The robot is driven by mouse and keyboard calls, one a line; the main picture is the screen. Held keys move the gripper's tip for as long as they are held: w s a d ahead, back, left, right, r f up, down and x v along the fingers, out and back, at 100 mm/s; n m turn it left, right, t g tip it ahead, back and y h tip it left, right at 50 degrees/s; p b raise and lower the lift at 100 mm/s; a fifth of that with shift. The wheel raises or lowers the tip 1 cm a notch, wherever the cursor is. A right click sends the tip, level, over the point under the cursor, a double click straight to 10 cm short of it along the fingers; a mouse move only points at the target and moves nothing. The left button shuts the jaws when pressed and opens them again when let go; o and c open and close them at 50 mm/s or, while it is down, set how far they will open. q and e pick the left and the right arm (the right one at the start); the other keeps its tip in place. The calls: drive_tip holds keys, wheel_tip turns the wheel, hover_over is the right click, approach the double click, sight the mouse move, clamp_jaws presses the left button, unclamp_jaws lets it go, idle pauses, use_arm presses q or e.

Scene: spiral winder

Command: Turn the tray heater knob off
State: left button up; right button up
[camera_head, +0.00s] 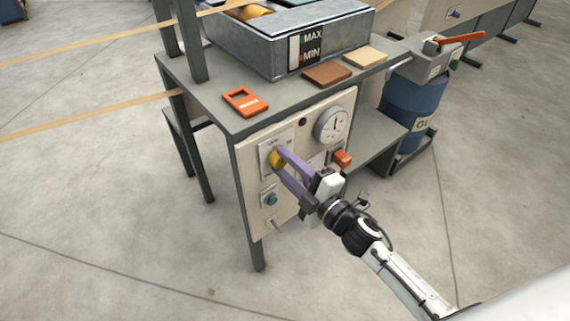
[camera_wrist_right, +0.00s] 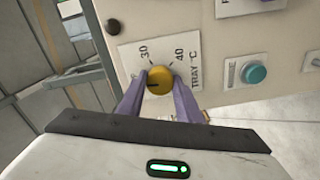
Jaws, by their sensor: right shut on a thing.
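The tray heater knob (camera_head: 276,159) is a round yellow knob on the cream control panel (camera_head: 252,218) at the front of the table. In the right wrist view the knob (camera_wrist_right: 159,80) sits on a white plate marked 30, 40 and TRAY °C, with a dark pointer line on its left half. My right gripper (camera_head: 279,163) has its purple fingers on both sides of the knob and is shut on it; the fingers (camera_wrist_right: 160,88) also show in the right wrist view. My left gripper is not in view.
The panel also has a round gauge (camera_head: 331,125), an orange-red switch (camera_head: 342,159) and a teal button (camera_head: 271,200). A blue drum (camera_head: 411,103) stands at the right.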

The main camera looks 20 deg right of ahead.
drive_tip(key=shift+n, duration=0.5)
drive_tip(key=o, duration=1)
drive_tip(key=shift+o, duration=0.2)
drive_tip(key=v, duration=1)
drive_tip(key=shift+s+p, duration=0.2)
drive_tip(key=shift+p, duration=0.15)
